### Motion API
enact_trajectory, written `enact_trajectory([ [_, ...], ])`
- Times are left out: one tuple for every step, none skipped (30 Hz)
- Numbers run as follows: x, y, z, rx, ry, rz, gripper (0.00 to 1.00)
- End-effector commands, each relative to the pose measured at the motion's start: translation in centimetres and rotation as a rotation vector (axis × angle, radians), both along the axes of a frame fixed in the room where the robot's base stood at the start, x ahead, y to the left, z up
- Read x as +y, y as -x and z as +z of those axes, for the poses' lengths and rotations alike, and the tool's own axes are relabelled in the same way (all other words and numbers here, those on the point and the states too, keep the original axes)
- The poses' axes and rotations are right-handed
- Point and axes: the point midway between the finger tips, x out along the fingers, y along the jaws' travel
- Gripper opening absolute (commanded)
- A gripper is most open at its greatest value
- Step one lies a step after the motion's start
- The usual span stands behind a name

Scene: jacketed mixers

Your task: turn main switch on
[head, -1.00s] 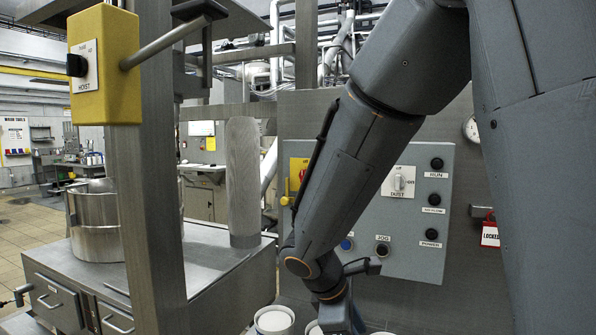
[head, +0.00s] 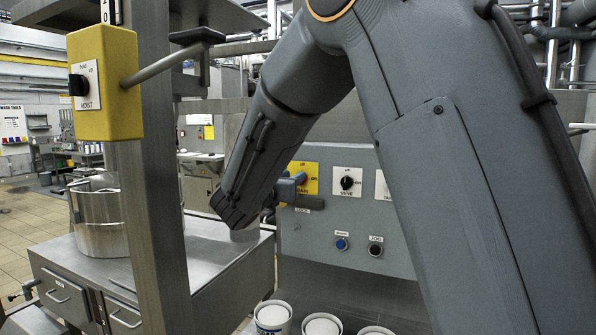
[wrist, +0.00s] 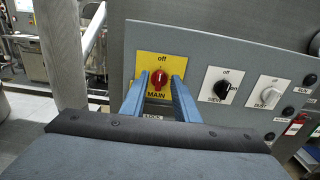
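The main switch is a red knob (wrist: 159,79) on a yellow plate labelled MAIN, on the grey control panel. In the wrist view the knob looks upright, towards the "off" mark above it. My gripper (wrist: 160,78) is open, its two blue fingers pointing at the panel, one on each side of the knob. I cannot tell whether they touch it. In the head view the yellow plate (head: 311,170) is partly hidden behind my gripper (head: 297,184), and the knob is mostly covered.
White tubs (head: 272,317) stand below. A yellow hoist box (head: 105,85) is on a post at left.

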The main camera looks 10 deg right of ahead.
Motion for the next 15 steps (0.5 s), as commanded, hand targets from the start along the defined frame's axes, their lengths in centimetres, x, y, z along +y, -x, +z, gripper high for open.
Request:
enact_trajectory([
  [-0.6,-0.6,0.2,0.001,0.001,-0.003,0.28],
  [-0.9,-1.0,0.2,0.001,-0.001,-0.004,0.28],
  [-1.2,-1.4,0.2,0.001,-0.001,-0.003,0.28],
  [-1.5,-1.8,0.2,0.001,-0.001,-0.003,0.28],
  [-1.7,-2.1,0.2,0.001,-0.001,-0.003,0.28],
  [-1.9,-2.4,0.1,0.002,-0.001,-0.002,0.28],
  [-2.1,-2.7,0.1,0.002,-0.001,-0.002,0.28],
  [-2.2,-2.9,0.1,0.001,-0.002,-0.002,0.28],
  [-2.4,-3.1,0.1,0.000,-0.001,-0.002,0.28],
  [-2.5,-3.2,0.1,0.000,-0.002,-0.002,0.28],
  [-2.6,-3.3,0.1,0.000,-0.002,-0.002,0.28],
  [-2.6,-3.4,0.0,0.000,-0.002,-0.002,0.28],
  [-2.6,-3.5,0.0,0.000,-0.002,-0.002,0.28],
  [-2.7,-3.5,0.0,0.000,-0.002,-0.001,0.28],
  [-2.7,-3.5,0.0,0.000,-0.002,-0.001,0.28],
])
